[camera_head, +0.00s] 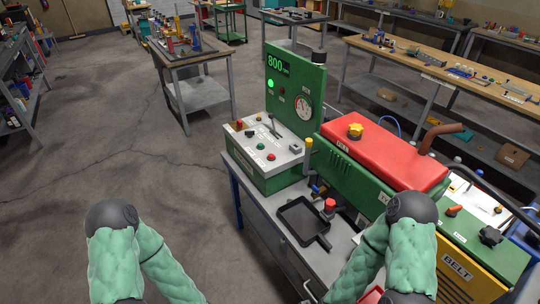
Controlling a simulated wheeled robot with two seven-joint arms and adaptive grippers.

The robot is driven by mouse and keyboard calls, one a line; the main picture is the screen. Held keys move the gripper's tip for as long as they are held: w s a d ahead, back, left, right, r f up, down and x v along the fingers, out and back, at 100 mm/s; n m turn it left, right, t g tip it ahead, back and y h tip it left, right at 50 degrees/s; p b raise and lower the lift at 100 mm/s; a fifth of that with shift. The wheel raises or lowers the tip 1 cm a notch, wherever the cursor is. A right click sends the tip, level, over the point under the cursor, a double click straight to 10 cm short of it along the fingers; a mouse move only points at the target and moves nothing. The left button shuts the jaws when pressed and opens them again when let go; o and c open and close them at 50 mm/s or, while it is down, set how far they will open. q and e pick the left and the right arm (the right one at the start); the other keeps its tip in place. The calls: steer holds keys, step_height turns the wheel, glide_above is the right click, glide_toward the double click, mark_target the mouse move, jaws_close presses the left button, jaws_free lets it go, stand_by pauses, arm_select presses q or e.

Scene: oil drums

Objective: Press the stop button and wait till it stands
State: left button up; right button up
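A green control box (262,178) with a pale sloped top stands on the grey bench at the middle. Its top carries a red button (271,157) at the front, a green button (261,146) behind it and a red knob (239,123) at the back left. Labels beside them are too small to read, so I cannot tell which red control is the stop button. A green panel (312,84) behind shows 800 on its display (277,63), a lit green lamp (271,84) and a round gauge (304,107). Both my arms show at the bottom; neither gripper is in view.
A red-topped green machine (384,152) with a yellow cap and brown pipe stands right of the control box. A black tray (303,220) lies on the bench in front. Open concrete floor (80,150) is at left; other workbenches (198,52) stand behind.

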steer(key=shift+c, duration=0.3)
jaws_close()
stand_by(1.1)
